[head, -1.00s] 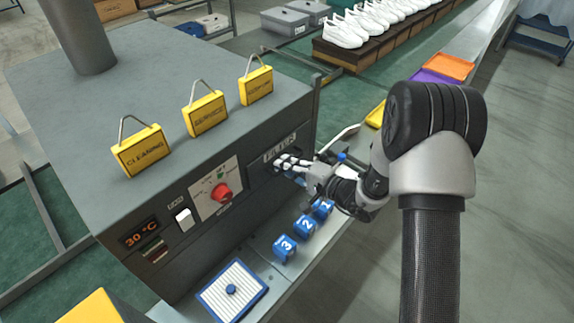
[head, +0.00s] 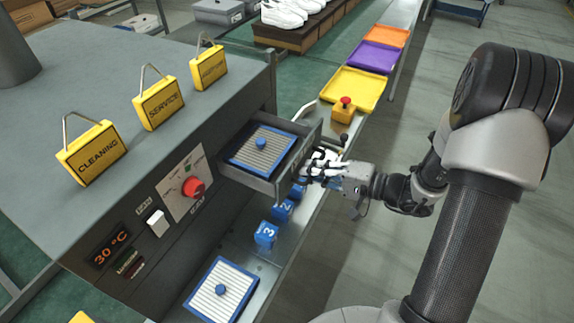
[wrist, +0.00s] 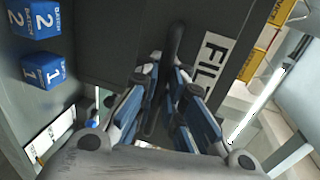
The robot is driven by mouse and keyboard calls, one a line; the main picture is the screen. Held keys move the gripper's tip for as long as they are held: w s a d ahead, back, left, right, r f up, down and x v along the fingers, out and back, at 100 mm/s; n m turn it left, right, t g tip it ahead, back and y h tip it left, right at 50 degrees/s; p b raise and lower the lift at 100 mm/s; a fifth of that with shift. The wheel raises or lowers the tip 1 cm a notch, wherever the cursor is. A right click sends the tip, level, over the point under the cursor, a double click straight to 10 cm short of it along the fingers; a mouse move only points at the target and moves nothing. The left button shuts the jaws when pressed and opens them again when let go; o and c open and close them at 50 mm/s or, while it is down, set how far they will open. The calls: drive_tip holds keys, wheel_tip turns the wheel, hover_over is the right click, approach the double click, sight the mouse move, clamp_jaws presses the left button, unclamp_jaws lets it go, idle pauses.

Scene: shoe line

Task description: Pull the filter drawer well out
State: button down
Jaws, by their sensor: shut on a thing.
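The filter drawer (head: 242,181) stands out from the front of the dark machine. A blue-framed filter with a blue knob (head: 261,145) lies in it. My gripper (head: 312,168) is at the drawer's front, shut on its handle. The wrist view shows the dark handle (wrist: 177,40) running down between my fingers (wrist: 168,88), and the drawer's white label (wrist: 214,62) beside it. In the head view my gripper hides part of the drawer front.
A second blue-framed filter (head: 220,291) lies on the ledge below. Numbered blue blocks (head: 266,233) stand on the ledge under the drawer. A yellow box with a red button (head: 344,110) and coloured trays (head: 354,88) are beyond. Yellow signs (head: 158,104) stand on the machine top. The floor at right is clear.

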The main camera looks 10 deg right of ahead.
drive_tip(key=shift+f+b+v, duration=0.2)
drive_tip(key=shift+v, duration=0.9)
drive_tip(key=shift+f+b+v, duration=0.2)
drive_tip(key=shift+v, duration=0.95)
drive_tip(key=c, duration=2)
unclamp_jaws()
drive_tip(key=v, duration=1.2)
